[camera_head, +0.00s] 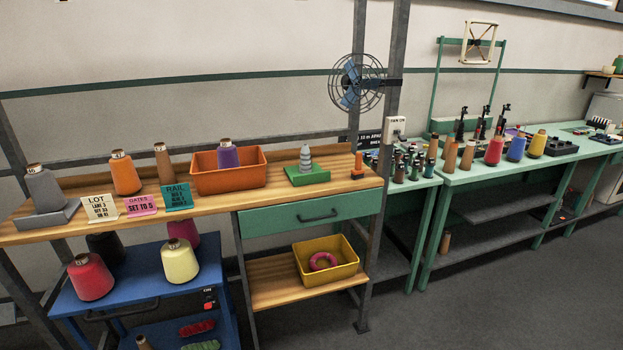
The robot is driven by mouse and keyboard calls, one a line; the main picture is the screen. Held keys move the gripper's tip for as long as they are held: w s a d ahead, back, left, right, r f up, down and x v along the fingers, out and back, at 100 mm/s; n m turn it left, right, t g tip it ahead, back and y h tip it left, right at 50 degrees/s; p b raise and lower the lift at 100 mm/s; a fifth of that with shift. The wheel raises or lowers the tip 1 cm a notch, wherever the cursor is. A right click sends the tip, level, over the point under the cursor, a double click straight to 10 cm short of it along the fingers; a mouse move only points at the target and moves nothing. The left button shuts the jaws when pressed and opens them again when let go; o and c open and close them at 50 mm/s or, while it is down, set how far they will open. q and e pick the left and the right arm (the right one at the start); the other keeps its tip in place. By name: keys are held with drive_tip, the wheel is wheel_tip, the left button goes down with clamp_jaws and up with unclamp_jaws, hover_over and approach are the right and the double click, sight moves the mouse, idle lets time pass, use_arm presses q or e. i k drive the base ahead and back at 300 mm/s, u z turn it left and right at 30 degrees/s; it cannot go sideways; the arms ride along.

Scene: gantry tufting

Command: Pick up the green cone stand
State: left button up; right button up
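The green cone stand (318,179) is a flat green square base on the wooden bench top, towards its right end. A grey, stepped cone-shaped piece (306,159) stands upright on its middle. The stand is right of the orange bin and left of a small orange-and-dark item (357,167). Neither of my grippers shows in the head view.
The orange bin (240,181) holds a purple cone. Yarn cones and small signs (140,206) line the wooden bench (222,202). A blue cart (130,280) stands in front at left. A yellow bin (338,278) sits below. Open floor (480,310) lies at right.

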sight(306, 161)
drive_tip(key=u, duration=0.05)
drive_tip(key=k, duration=0.3)
drive_tip(key=z, duration=0.75)
drive_tip(key=i, duration=0.75)
drive_tip(key=z, duration=0.2)
